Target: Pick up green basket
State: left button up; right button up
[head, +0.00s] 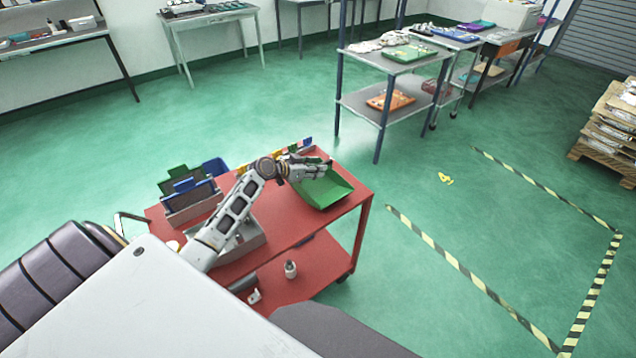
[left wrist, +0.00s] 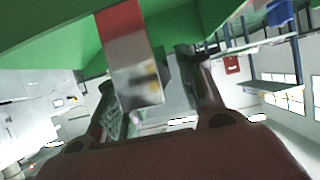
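The green basket (head: 326,190) is at the right end of the red cart's top shelf in the head view. My left gripper (head: 318,170) is at its far left edge, partly covering it. In the left wrist view the green basket (left wrist: 230,18) fills the top, with a red and pale label-like strip (left wrist: 130,60) hanging in front of the fingers. My left gripper (left wrist: 155,85) has its two fingers spread apart there, and I see no clear grip on the basket. Whether the fingers touch it is hard to tell. My right gripper is not in view.
The red cart (head: 285,215) also holds green and blue bins (head: 188,190) and a grey tray (head: 248,240) under my arm. A small bottle (head: 290,269) stands on its lower shelf. A shelf rack (head: 366,108) stands behind.

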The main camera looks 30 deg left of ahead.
pick_arm(q)
jog(key=shift+w+f, duration=0.1)
jog(key=shift+w, duration=0.05)
dwell(0.3)
grip_shut()
